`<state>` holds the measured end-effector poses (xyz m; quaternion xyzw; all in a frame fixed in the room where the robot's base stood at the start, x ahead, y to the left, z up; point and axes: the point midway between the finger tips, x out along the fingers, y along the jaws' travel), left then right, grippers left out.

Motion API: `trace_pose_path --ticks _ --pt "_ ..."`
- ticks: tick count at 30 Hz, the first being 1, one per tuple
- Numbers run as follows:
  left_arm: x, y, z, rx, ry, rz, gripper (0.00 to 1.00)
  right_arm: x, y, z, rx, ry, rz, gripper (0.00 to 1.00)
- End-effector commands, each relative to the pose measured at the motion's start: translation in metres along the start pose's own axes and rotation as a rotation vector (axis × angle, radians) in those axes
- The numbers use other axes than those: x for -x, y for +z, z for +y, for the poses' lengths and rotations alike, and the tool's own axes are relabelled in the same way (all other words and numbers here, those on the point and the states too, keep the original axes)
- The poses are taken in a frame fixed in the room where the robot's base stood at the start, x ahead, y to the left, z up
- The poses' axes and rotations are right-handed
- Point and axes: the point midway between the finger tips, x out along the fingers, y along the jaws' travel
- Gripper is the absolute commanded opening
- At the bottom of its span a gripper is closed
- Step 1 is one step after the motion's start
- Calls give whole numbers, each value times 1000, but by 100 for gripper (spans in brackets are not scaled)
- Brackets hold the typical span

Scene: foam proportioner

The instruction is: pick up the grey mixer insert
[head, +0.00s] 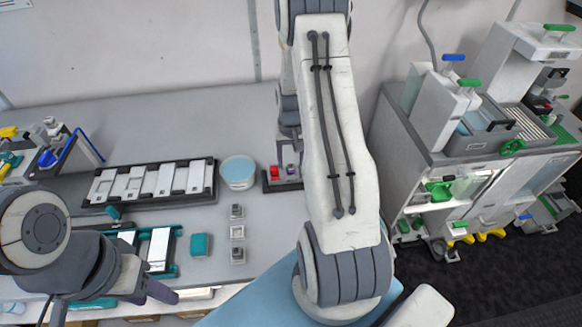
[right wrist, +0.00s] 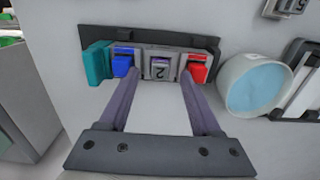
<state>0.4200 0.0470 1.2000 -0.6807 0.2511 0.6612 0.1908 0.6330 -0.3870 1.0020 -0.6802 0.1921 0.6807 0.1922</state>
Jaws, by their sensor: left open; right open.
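A grey insert (right wrist: 160,67) marked "2" sits in a dark rack (right wrist: 150,40) between a blue piece (right wrist: 123,64) and a red piece (right wrist: 196,68). My right gripper (right wrist: 158,74) is open, with its two purple fingertips at either side of the grey insert. Whether they touch it cannot be told. In the head view the rack (head: 271,187) is partly covered by my right arm, and the grey insert is not clear there. My left gripper (head: 105,298) is open and empty at the lower left, by the table's front.
A pale blue-filled bowl (head: 238,170) stands left of the rack. Small grey blocks (head: 237,233) stand in a column near a teal block (head: 200,245). A tray of white plates (head: 150,182) lies further left. A grey machine cabinet (head: 440,180) stands at the right.

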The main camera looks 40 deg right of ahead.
Motion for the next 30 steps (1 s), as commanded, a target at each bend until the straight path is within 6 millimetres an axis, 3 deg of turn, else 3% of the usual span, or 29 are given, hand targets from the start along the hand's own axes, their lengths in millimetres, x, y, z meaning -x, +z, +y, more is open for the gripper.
trace_pose_path --ticks 6,13,18,30 --pt "8 0 1 -2 0 0 50 -20 0 0 0 0 -2 65" --pt "8 0 1 -2 0 0 50 -21 0 0 0 0 1 65" --pt "8 0 1 -1 0 0 50 -21 0 0 0 0 1 0" --pt "6 0 0 -1 0 0 50 -18 -1 0 0 0 2 0"
